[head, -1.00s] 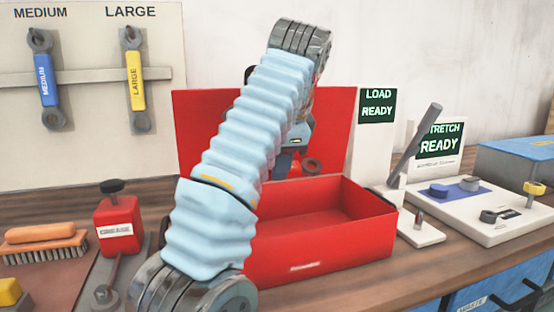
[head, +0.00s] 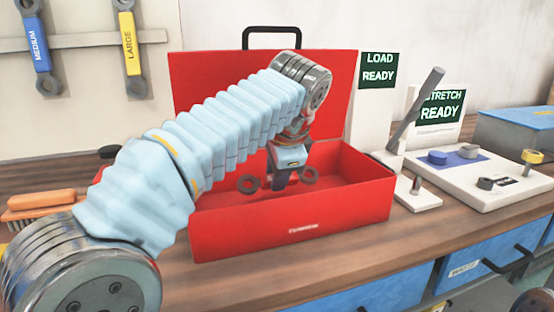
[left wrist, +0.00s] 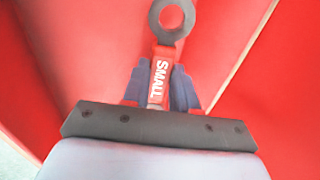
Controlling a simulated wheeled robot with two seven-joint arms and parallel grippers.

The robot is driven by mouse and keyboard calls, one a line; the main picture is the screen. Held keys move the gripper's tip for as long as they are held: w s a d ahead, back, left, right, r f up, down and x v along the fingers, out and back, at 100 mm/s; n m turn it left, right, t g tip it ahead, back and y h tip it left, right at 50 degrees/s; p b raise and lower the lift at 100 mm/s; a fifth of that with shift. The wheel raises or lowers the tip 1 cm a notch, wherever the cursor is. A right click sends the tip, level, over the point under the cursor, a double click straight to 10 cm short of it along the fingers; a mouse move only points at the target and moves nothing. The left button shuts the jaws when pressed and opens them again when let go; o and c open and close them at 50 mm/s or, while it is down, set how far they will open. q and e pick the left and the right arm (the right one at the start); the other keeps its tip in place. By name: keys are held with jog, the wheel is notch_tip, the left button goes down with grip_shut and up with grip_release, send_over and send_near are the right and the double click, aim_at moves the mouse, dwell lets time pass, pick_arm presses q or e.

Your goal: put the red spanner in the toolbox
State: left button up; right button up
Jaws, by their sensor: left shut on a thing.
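The red spanner, marked SMALL, shows its handle and one ring end (left wrist: 172,20) in the left wrist view. That gripper (left wrist: 160,90) is shut on the spanner's handle. It points down inside the open red toolbox (head: 300,228), and holds the spanner within its walls. Whether the spanner touches the floor of the box I cannot tell. My left arm hides the box's left part. My right gripper is not in view.
The toolbox lid (head: 215,85) stands open behind. A LOAD READY sign (head: 379,70) and a white station with a grey rod (head: 425,92) stand to the right. A brush (head: 40,203) lies at the left. Blue drawers (head: 480,262) are below the wooden bench edge.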

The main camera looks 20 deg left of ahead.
pick_arm(q)
jog(key=shift+f, duration=0.4)
jog(key=shift+f+b, duration=0.95)
jog(key=shift+f, duration=0.4)
jog(key=o, duration=1)
jog(key=shift+p+v, duration=0.95)
jog(key=shift+v, duration=6.05)
